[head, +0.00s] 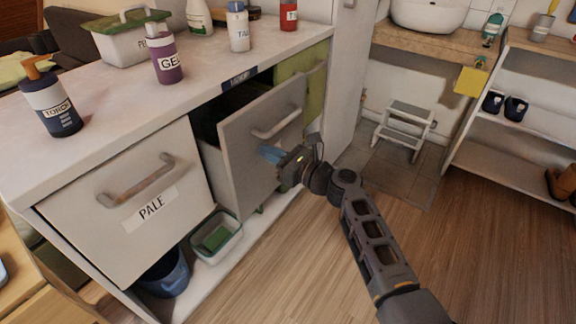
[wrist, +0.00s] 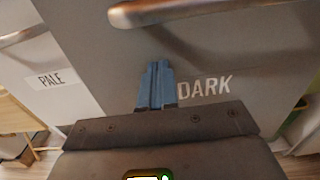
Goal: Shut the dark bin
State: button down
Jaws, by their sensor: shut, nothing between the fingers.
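The dark bin (head: 235,157) is a grey drawer-like front with a bar handle (head: 280,122), pulled out from the cabinet with a dark gap behind it. In the wrist view its front (wrist: 225,60) carries the label DARK (wrist: 204,88), and its handle (wrist: 190,10) runs above. My gripper (head: 270,154) is shut and empty, with blue fingertips at the bin's front below the handle. The fingers also show in the wrist view (wrist: 157,85), just left of the label. I cannot tell whether the tips touch the front.
The closed PALE bin (head: 120,205) is on the left, and a green front (head: 305,75) is on the right. Bottles, including a purple one (head: 166,58), stand on the counter (head: 105,85). A blue bucket (head: 165,275) and a tub (head: 217,236) sit below. The wooden floor (head: 310,250) is clear.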

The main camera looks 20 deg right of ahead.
jog(key=b+x, duration=0.4)
jog(key=x, duration=0.6)
jog(key=shift+w+a+b, duration=0.2)
jog(key=shift+w+b, duration=0.05)
jog(key=shift+b, duration=0.15)
jog(key=shift+a+r, duration=0.15)
jog(key=shift+r, duration=0.1)
